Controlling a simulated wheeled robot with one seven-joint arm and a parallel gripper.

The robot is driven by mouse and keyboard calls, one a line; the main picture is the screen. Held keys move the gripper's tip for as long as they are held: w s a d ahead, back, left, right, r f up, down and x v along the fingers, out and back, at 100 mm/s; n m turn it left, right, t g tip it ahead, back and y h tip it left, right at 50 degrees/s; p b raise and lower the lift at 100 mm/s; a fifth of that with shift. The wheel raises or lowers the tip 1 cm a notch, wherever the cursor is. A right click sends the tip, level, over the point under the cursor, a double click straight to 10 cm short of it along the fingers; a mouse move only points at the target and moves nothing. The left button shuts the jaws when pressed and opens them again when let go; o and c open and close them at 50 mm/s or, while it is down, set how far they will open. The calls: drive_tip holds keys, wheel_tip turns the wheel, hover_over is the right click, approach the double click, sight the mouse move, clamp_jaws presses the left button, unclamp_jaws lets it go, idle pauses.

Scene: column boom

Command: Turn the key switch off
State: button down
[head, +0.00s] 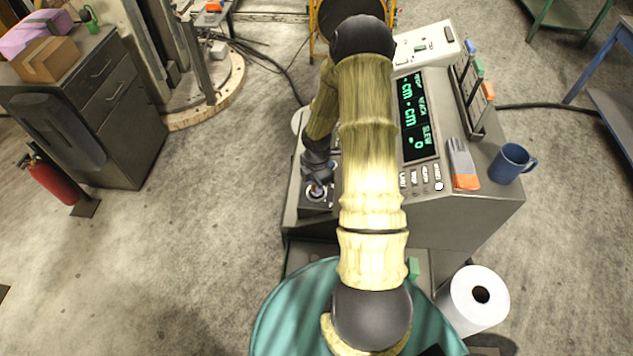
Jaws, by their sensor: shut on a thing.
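The key switch (316,193) is on a dark plate at the lower left of the grey control console's (468,222) sloping top. It shows as a small round fitting with a light ring and a bluish middle. My gripper (318,181) reaches down to it from above, its fingers shut on the key of the switch. The fingers hide part of the key, so its turned angle cannot be told. My arm covers the middle of the console.
The console has a green-lit display (418,115) and a row of buttons. A blue mug (510,163) and an orange-and-grey object (462,164) are at its right. A white paper roll (473,300) stands in front. Open floor lies left.

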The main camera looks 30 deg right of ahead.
drive_tip(key=shift+w+r+n, duration=0.1)
drive_tip(key=shift+n, duration=0.5)
drive_tip(key=c, duration=1.5)
unclamp_jaws()
drive_tip(key=shift+o, duration=0.2)
wheel_tip(320, 180, up, 17)
drive_tip(key=b, duration=0.1)
drive_tip(key=shift+r+b, duration=0.15)
drive_tip(key=shift+b, duration=0.2)
drive_tip(key=shift+a, duration=0.1)
